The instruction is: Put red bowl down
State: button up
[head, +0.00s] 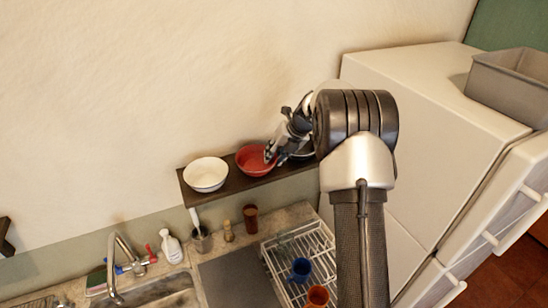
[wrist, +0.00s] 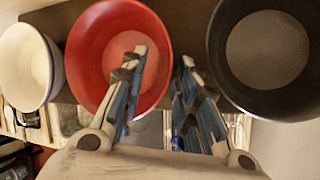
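The red bowl (head: 249,161) is on the dark wall shelf (head: 232,188), upright as far as I can see. In the wrist view the red bowl (wrist: 92,50) fills the upper left middle. My gripper (head: 274,155) is at the bowl's right side. In the wrist view my gripper (wrist: 163,62) has one finger over the inside of the bowl and the other just outside its right rim. A gap shows between the fingertips, with the rim between them. The bowl's underside is hidden.
A white bowl (head: 206,174) stands left of the red one. A dark bowl (wrist: 268,50) stands close on the right, mostly hidden by my arm in the head view. Below are a sink (head: 165,292), a dish rack (head: 290,252) with cups, and several bottles. A fridge (head: 430,130) is at right.

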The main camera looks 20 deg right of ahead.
jog(key=v, duration=1.1)
jog(key=s+a+r+n+h, duration=0.1)
jog(key=s+a+r+n, duration=0.4)
jog(key=s+a+n, duration=0.35)
jog(key=s+a+r+n, duration=0.4)
jog(key=s+a+n, duration=0.35)
jog(key=n, duration=0.25)
jog(key=s+a+f+n+h, duration=0.1)
jog(key=s+a+f+n, duration=0.1)
jog(key=s+n, duration=0.8)
jog(key=s+a+f+n, duration=0.2)
jog(key=s+n, duration=0.9)
jog(key=shift+s+a+f+g+h, duration=0.2)
jog(key=shift+s+a+g+h, duration=0.1)
jog(key=shift+h, duration=0.1)
